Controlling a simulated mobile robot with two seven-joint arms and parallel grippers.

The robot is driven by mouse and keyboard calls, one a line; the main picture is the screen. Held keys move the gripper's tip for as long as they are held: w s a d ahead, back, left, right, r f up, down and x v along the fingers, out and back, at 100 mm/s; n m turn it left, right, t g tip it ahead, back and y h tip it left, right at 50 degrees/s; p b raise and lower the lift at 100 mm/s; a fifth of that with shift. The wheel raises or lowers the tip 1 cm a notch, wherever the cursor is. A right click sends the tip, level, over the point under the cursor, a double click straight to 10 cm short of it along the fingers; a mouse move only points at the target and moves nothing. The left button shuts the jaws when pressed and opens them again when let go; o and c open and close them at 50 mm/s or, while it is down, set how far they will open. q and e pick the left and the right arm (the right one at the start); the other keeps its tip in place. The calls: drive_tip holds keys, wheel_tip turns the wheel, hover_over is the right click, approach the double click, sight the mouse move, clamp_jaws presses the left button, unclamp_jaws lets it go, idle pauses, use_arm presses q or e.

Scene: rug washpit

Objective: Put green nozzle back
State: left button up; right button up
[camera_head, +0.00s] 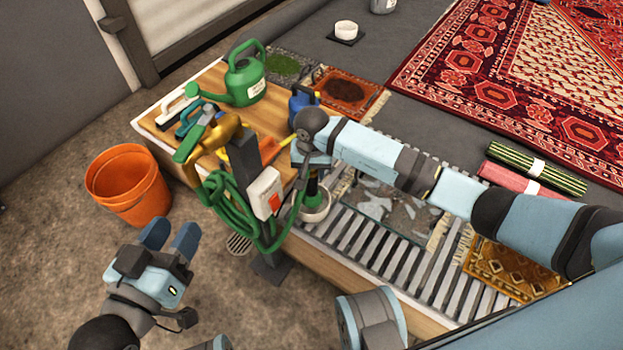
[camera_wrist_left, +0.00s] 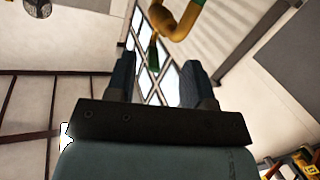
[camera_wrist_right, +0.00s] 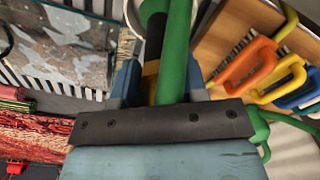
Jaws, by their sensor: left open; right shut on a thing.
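The green nozzle (camera_wrist_right: 174,55) is between the fingers of my right gripper (camera_wrist_right: 160,82), which is shut on it. A black and yellow part shows beside the green in the right wrist view. In the head view, my right gripper (camera_head: 311,172) is over the table's near edge, with the nozzle's green and dark lower part (camera_head: 312,186) pointing down at a pale round cup (camera_head: 317,207). I cannot tell whether they touch. My left gripper (camera_head: 170,240) is open and empty, left of the table and apart from it.
A post with a yellow bent pipe (camera_head: 226,130), coiled green hose (camera_head: 222,205) and switch box (camera_head: 264,192) stands between my grippers. An orange bucket (camera_head: 128,190) is on the floor. A green watering can (camera_head: 243,82) and brushes crowd the table. Slatted grating (camera_head: 365,235) lies right of the cup.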

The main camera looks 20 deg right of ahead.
wheel_tip(320, 180, down, 3)
drive_tip(key=shift+f+b, duration=0.1)
drive_tip(key=shift+b, duration=0.4)
use_arm(q)
drive_tip(key=shift+w+a+m+t, duration=0.2)
drive_tip(key=shift+w+m+t, duration=0.1)
drive_tip(key=shift+w+m, duration=0.1)
use_arm(e)
drive_tip(key=shift+f, duration=0.2)
drive_tip(key=o, duration=0.9)
drive_tip(key=shift+r+p, duration=0.3)
drive_tip(key=shift+r, duration=0.25)
wheel_tip(320, 180, up, 3)
drive_tip(key=shift+r+p, duration=0.15)
drive_tip(key=shift+p, duration=0.6)
use_arm(q)
drive_tip(key=shift+n+t, duration=0.7)
drive_tip(key=shift+t, duration=0.1)
drive_tip(key=r+p, duration=0.2)
drive_tip(key=r, duration=0.1)
drive_tip(key=r+p, duration=0.1)
drive_tip(key=r, duration=0.1)
drive_tip(key=shift+s, duration=0.35)
use_arm(e)
wheel_tip(320, 180, up, 8)
drive_tip(key=shift+r, duration=0.1)
